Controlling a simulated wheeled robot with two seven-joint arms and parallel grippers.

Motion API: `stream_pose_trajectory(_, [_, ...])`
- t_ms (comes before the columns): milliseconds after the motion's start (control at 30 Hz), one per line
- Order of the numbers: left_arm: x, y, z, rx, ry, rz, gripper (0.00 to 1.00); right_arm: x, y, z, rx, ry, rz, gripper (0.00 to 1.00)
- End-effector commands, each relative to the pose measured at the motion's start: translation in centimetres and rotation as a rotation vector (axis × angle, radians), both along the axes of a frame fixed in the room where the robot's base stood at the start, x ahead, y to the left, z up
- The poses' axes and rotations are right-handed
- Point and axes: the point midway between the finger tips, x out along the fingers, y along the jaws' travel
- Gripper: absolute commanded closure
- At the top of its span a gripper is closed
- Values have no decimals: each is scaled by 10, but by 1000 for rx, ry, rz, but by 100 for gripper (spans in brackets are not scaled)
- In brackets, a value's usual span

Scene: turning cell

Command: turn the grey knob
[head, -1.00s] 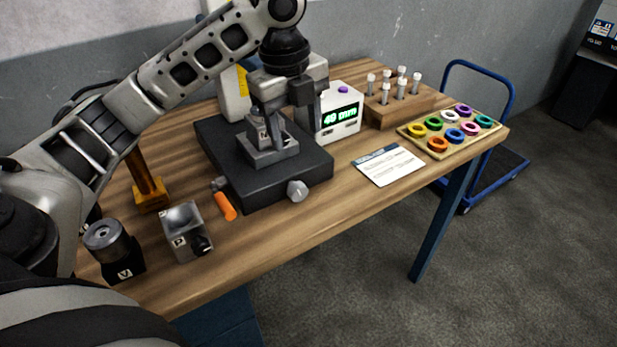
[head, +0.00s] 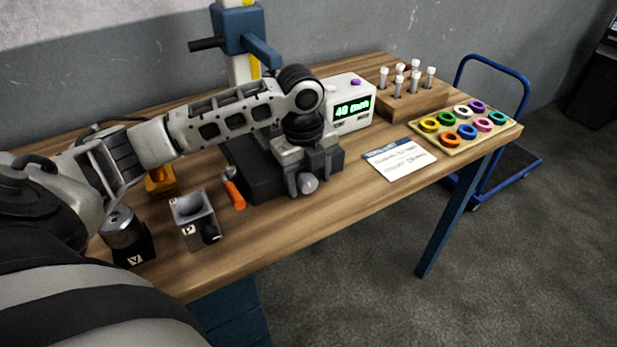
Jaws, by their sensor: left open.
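The grey knob (head: 309,184) sits on the front side of the black block (head: 258,178). My left gripper (head: 310,179) is open, pointing down in front of the block. Its two fingers stand to the left and right of the knob, and I cannot tell whether they touch it. The gripper and its arm hide much of the block's top. My right gripper is not in view.
An orange handle (head: 234,195) sticks out left of the block. A grey box marked P (head: 193,218) and a black block marked V (head: 134,251) stand at the front left. A display (head: 354,108) reads 40 mm. A card (head: 399,160) lies to the right.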

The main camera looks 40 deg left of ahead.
Motion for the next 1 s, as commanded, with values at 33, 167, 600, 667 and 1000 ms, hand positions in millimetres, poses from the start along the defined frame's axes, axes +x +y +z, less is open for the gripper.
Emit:
stream_pose_trajectory(33, [0,0,-3,0,3,0,43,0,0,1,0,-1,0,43])
stream_pose_trajectory(167, [0,0,-7,-1,1,0,43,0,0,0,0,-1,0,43])
stream_pose_trajectory(600, [0,0,-6,0,1,0,88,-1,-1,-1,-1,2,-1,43])
stream_pose_trajectory(667, [0,0,-6,0,0,0,87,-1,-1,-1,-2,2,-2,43])
stream_pose_trajectory(1000, [-3,2,-7,-34,-87,0,87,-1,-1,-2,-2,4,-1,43])
